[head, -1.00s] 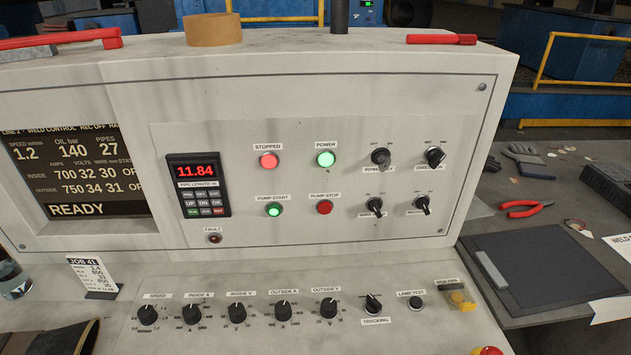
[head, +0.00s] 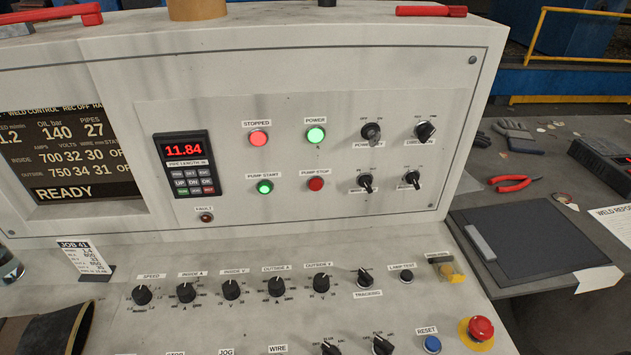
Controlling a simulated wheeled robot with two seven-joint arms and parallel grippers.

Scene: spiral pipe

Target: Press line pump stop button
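The red pump stop button (head: 316,184) sits on the upright face of the grey control panel (head: 330,228), under a PUMP STOP label. The green pump start button (head: 265,187) is lit just left of it. Above are a lit red STOPPED lamp (head: 258,139) and a lit green POWER lamp (head: 316,135). The screen (head: 65,150) reads READY, with oil at 140 bar. Neither of my grippers shows in the head view.
Rotary switches (head: 366,184) are right of the button. Knobs (head: 232,290), a blue RESET button (head: 432,344) and a red emergency stop (head: 481,328) are on the sloped desk below. A job card (head: 83,257) stands at left. The panel face before the button is clear.

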